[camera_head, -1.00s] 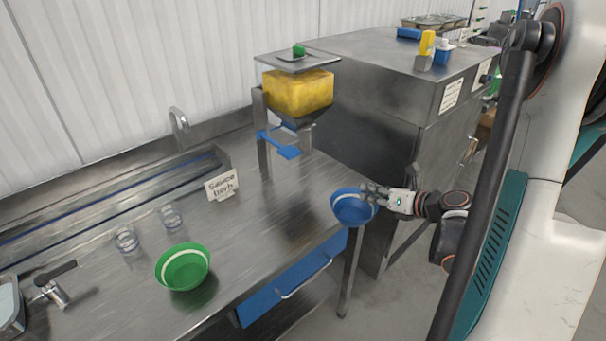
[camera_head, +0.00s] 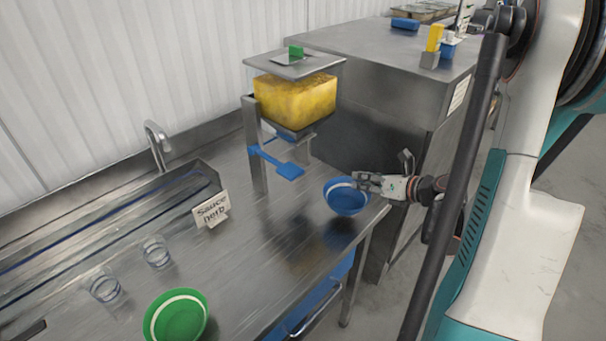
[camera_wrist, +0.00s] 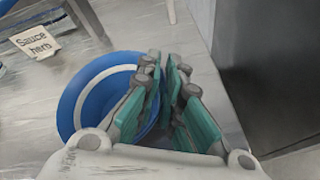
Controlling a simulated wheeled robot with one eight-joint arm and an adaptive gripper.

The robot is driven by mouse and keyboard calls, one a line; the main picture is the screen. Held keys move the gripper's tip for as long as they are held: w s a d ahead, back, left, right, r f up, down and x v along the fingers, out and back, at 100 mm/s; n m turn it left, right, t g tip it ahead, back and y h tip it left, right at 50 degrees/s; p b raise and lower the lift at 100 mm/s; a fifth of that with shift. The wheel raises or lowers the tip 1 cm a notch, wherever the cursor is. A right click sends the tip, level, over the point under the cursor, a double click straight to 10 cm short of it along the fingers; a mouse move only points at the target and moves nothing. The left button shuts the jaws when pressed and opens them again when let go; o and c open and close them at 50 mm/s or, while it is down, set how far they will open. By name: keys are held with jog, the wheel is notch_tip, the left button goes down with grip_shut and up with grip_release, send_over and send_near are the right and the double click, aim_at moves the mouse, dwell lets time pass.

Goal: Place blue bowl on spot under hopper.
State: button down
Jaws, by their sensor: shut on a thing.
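The blue bowl (camera_head: 345,201) with a white band is upright near the right end of the steel counter, in front of and to the right of the hopper. My gripper (camera_head: 364,182) is shut on its right rim. In the wrist view the blue bowl (camera_wrist: 84,97) fills the left of the picture, and my gripper's green-lined fingers (camera_wrist: 165,105) are around its rim. The hopper (camera_head: 294,100) holds yellow grain and has a blue slide gate (camera_head: 283,167) below it. The spot under it shows as bare steel; no mark can be made out.
A green bowl (camera_head: 176,318) stands at the front of the counter (camera_head: 262,262). Two clear cups (camera_head: 156,252) and a "Sauce herb" sign (camera_head: 211,209) are on the left. The hopper's leg (camera_head: 255,150) stands left of the gate. A steel cabinet (camera_head: 385,85) is behind.

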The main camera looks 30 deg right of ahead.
jog(key=w+a+b, duration=0.1)
jog(key=w, duration=0.4)
jog(key=w+a, duration=0.2)
jog(key=w, duration=0.3)
jog(key=w+a+b, duration=0.1)
jog(key=w+a, duration=0.1)
jog(key=w, duration=0.4)
jog(key=shift+a+b, duration=0.2)
jog(key=shift+b, duration=0.1)
jog(key=shift+w+f+b, duration=0.1)
jog(key=shift+f+b, duration=0.8)
jog(key=shift+f, duration=0.95)
jog(key=shift+r, duration=0.1)
jog(key=c, duration=1.7)
grip_release()
jog(key=p+v, duration=0.3)
jog(key=v, duration=0.9)
jog(key=shift+r, duration=0.1)
